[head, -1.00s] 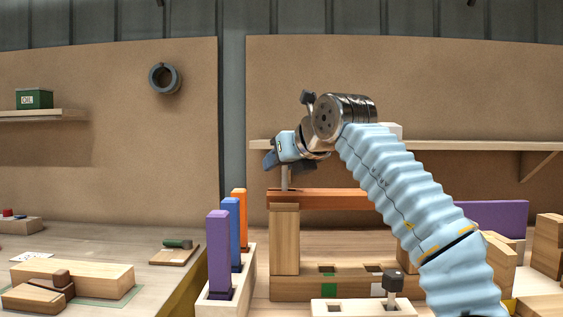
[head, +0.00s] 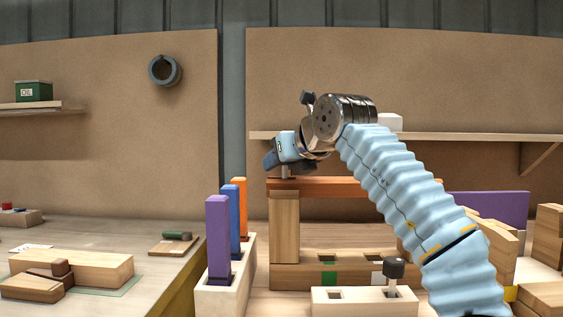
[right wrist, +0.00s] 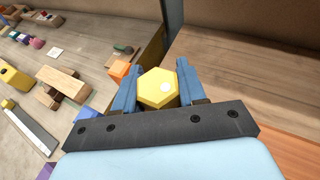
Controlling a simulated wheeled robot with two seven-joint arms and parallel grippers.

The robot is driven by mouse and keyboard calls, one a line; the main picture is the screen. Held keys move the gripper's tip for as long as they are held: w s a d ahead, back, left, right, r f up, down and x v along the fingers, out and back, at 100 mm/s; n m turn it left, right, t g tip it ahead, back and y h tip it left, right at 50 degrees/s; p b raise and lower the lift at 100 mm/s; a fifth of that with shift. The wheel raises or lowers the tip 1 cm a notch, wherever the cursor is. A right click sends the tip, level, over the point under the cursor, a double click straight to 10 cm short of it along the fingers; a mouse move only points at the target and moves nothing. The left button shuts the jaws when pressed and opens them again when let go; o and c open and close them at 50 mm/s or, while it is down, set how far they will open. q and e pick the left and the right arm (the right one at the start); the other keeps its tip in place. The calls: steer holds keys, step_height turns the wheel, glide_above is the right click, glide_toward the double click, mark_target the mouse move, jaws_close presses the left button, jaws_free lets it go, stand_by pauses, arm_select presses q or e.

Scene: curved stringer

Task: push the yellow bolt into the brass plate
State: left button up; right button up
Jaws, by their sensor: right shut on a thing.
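A yellow hexagonal bolt head (right wrist: 157,88) sits between the two blue fingers of my right gripper (right wrist: 157,92) in the right wrist view. In the head view my right gripper (head: 277,160) is just above the left end of an orange-brown beam (head: 350,186). A short grey shank (head: 285,171) shows below the fingers and reaches the beam top; how deep it sits I cannot tell. I cannot make out the brass plate in either view. My left gripper is not in view.
The beam rests on a wooden post (head: 285,226) at its left. Purple (head: 217,240), blue and orange pegs stand in a block to the left. A pale block (head: 340,300) with a dark-knobbed pin (head: 394,270) is in front. A purple board (head: 487,208) is at right.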

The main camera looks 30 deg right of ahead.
steer(key=shift+f+b, duration=0.5)
steer(key=shift+f, duration=0.1)
steer(key=o, duration=1.3)
steer(key=shift+c, duration=0.2)
steer(key=v, duration=1.3)
steer(key=shift+s+r+p, duration=0.15)
steer(key=shift+s+p, duration=0.15)
steer(key=shift+s, duration=0.05)
